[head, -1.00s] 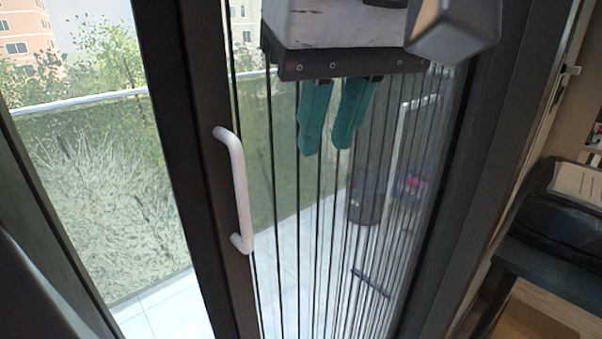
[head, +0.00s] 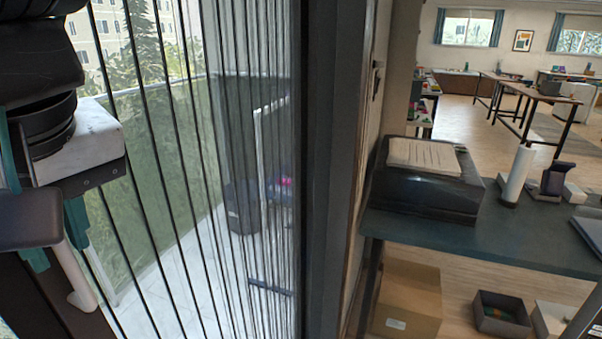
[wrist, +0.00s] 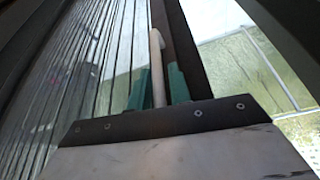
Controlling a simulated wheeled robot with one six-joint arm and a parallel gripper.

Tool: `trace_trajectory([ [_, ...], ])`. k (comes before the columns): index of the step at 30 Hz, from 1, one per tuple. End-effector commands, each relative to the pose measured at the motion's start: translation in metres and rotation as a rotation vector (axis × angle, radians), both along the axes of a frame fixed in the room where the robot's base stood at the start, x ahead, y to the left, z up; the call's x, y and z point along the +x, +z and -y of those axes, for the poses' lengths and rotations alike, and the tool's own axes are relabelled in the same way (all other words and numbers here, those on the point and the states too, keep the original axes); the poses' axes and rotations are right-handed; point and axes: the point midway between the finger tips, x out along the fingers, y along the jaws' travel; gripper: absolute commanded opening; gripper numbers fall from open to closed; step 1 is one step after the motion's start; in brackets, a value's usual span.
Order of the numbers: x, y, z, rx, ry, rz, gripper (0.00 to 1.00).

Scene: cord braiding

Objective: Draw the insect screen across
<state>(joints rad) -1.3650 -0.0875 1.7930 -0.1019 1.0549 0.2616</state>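The insect screen (head: 205,175) is a see-through sheet with dark upright lines, closer together towards the dark frame (head: 325,170) on its right. It also shows at the left in the wrist view (wrist: 70,75). A pale upright handle (head: 75,277) sits on the screen's dark edge bar (head: 42,298). My gripper (wrist: 158,75) has its two teal fingers on either side of the handle (wrist: 157,75). Whether they press on it cannot be told. In the head view, a dark part and the gripper body hide much of the handle and fingers.
Right of the frame stands a dark desk (head: 480,235) with a printer (head: 425,185) and a white roll (head: 515,178). A cardboard box (head: 408,300) and a dark bin (head: 500,315) are on the floor below. Beyond the screen is a tiled balcony with a railing.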

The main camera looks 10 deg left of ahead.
Motion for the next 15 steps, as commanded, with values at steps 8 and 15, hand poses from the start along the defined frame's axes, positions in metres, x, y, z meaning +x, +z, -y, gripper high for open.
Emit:
trace_trajectory([
  [8, 0.0001, -0.0002, 0.0, 0.0, 0.0, 0.0, 0.0],
  [15, -0.008, -0.0001, -0.0023, -0.001, 0.003, 0.0, 0.0],
])
